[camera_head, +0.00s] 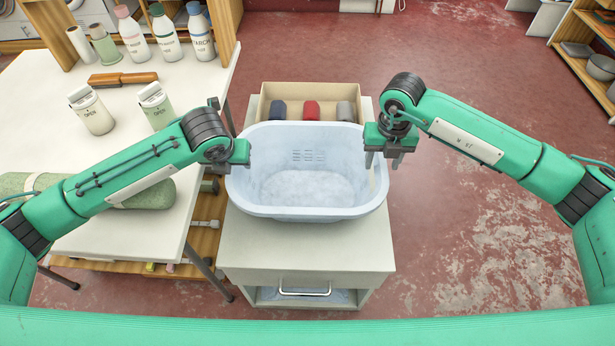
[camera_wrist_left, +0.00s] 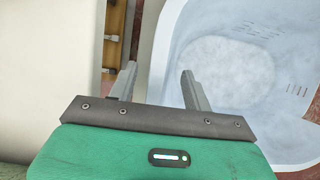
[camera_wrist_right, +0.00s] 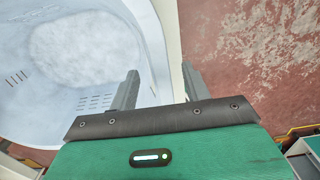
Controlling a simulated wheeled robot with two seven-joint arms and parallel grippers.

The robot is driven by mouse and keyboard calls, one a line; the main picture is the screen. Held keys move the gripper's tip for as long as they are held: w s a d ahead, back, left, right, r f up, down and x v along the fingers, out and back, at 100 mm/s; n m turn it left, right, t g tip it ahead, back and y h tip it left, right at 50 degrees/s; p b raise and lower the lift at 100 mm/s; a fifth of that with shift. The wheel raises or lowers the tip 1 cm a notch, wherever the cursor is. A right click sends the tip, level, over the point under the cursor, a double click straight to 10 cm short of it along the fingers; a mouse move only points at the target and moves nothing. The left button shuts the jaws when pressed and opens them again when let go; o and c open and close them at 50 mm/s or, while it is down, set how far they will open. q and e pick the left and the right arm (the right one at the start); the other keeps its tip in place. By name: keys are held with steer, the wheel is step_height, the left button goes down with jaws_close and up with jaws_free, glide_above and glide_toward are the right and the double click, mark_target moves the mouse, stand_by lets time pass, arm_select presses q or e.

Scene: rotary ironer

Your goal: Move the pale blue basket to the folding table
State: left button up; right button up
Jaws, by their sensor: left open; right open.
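The pale blue basket (camera_head: 307,211) stands upright on a cream cabinet (camera_head: 250,240) and looks empty inside. My left gripper (camera_head: 238,163) is open at the basket's left rim; the left wrist view shows the basket's rim (camera_wrist_left: 161,50) running between the fingers. My right gripper (camera_head: 384,160) is open at the right rim, and its wrist view shows the rim (camera_wrist_right: 152,45) between its fingers. Whether any finger touches the rim I cannot tell. The white table (camera_head: 40,125), apparently the folding table, stands left of the cabinet.
The table holds several bottles (camera_head: 165,35), two white containers (camera_head: 92,112), a brown-handled brush (camera_head: 123,79) and a green roll (camera_head: 140,195). A cardboard box (camera_head: 345,88) with dark, red and grey items sits behind the basket. Red floor on the right is clear.

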arm_select(q)
steer(key=shift+w+f, duration=0.1)
steer(key=shift+f, duration=0.15)
arm_select(e)
steer(key=shift+f, duration=0.3)
arm_select(q)
jaws_close()
arm_select(e)
jaws_close()
arm_select(q)
steer(key=shift+r, duration=0.1)
arm_select(e)
steer(key=shift+r, duration=0.15)
